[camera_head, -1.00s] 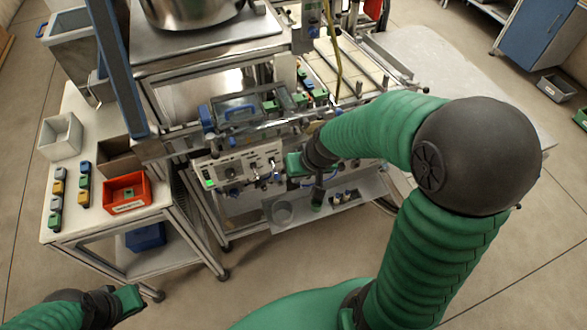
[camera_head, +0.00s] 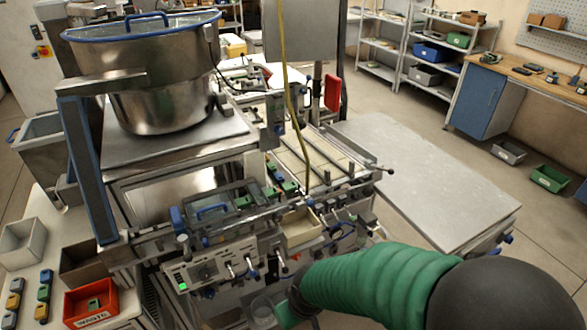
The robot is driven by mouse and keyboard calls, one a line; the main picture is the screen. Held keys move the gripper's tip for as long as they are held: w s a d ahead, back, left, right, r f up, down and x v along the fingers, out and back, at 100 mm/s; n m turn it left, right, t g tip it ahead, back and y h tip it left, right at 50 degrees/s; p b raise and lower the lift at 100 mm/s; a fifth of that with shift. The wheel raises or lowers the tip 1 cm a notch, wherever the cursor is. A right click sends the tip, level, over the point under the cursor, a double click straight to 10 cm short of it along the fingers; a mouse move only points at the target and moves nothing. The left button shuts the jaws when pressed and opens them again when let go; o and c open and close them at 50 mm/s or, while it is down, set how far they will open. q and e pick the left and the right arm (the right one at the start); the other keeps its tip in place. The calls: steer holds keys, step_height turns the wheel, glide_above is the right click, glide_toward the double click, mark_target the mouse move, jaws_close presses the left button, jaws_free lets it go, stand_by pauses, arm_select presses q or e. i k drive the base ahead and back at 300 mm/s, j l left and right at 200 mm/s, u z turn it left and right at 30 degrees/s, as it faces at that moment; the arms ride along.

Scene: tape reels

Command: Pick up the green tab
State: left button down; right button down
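Small green tabs (camera_head: 43,293) stand among blue and yellow ones in short rows on the left table, at the lower left. A small green piece (camera_head: 94,304) lies inside the red bin (camera_head: 72,308) beside them. I cannot tell which of these is the task's green tab. My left arm and gripper are out of view.
A machine with a big steel bowl (camera_head: 165,80) and a control panel (camera_head: 205,272) fills the middle. An open beige tray (camera_head: 301,226) sits on its front. A white bin (camera_head: 22,243) stands on the left table. A grey tabletop (camera_head: 425,180) on the right is bare.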

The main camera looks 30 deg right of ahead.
mark_target(289, 187)
steer(key=z, duration=0.95)
